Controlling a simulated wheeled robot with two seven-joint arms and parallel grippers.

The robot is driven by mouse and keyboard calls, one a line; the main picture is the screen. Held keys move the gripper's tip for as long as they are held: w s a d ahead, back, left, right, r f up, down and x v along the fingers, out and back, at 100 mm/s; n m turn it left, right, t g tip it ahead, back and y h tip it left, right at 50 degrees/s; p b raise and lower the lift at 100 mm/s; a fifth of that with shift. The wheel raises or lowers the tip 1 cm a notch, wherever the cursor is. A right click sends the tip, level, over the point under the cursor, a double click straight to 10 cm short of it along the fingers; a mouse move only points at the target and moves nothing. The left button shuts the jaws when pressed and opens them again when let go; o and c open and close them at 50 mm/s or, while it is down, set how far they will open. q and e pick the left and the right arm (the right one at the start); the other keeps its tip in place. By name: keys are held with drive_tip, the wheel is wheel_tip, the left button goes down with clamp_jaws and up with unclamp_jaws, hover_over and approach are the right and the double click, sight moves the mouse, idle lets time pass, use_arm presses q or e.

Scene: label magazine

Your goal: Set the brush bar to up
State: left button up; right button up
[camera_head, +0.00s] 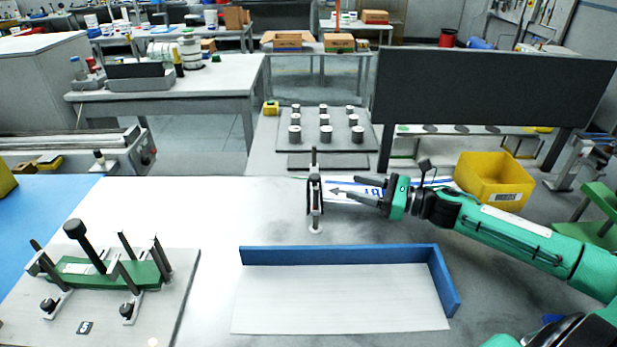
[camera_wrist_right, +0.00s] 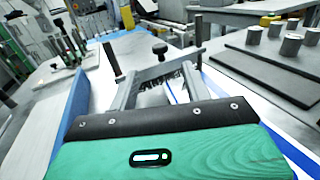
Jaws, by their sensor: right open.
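A narrow upright fitting with dark parts, which looks like the brush bar (camera_head: 315,195), stands on a small round foot near the middle of the white table. My right gripper (camera_head: 350,191) reaches in from the right, just beside it. In the right wrist view, dark bristles (camera_wrist_right: 178,76) and a black knob (camera_wrist_right: 159,48) show between and beyond the spread fingers of the right gripper (camera_wrist_right: 162,70). The gripper is open; I cannot tell whether a finger touches the bar. Whether the bar is up or down is unclear. The left gripper is out of view.
A blue L-shaped fence (camera_head: 340,255) borders a white panel (camera_head: 340,300) in front. A green clamp fixture (camera_head: 100,272) is at left. A printed sheet (camera_head: 340,190) lies behind the right gripper. A yellow bin (camera_head: 490,185) and dark screen (camera_head: 490,90) stand behind my right arm.

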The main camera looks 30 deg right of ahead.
sight(315, 176)
drive_tip(key=shift+p+x, duration=0.7)
drive_tip(key=shift+x, duration=1.9)
drive_tip(key=p+x, duration=0.2)
drive_tip(key=x, duration=0.4)
drive_tip(key=shift+w+a+r, duration=0.15)
drive_tip(key=shift+r, duration=0.05)
drive_tip(key=shift+p+x, duration=0.4)
drive_tip(key=shift+x, duration=0.55)
drive_tip(key=shift+f, duration=0.15)
clamp_jaws()
wheel_tip(315, 176, up, 4)
drive_tip(key=shift+f+p, duration=0.2)
drive_tip(key=shift+p, duration=0.45)
drive_tip(key=shift+c, duration=1.4)
unclamp_jaws()
drive_tip(key=shift+o, duration=1.4)
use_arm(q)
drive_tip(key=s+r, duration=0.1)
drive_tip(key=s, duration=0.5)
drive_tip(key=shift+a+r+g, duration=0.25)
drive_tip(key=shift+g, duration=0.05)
use_arm(e)
drive_tip(key=shift+f, duration=0.1)
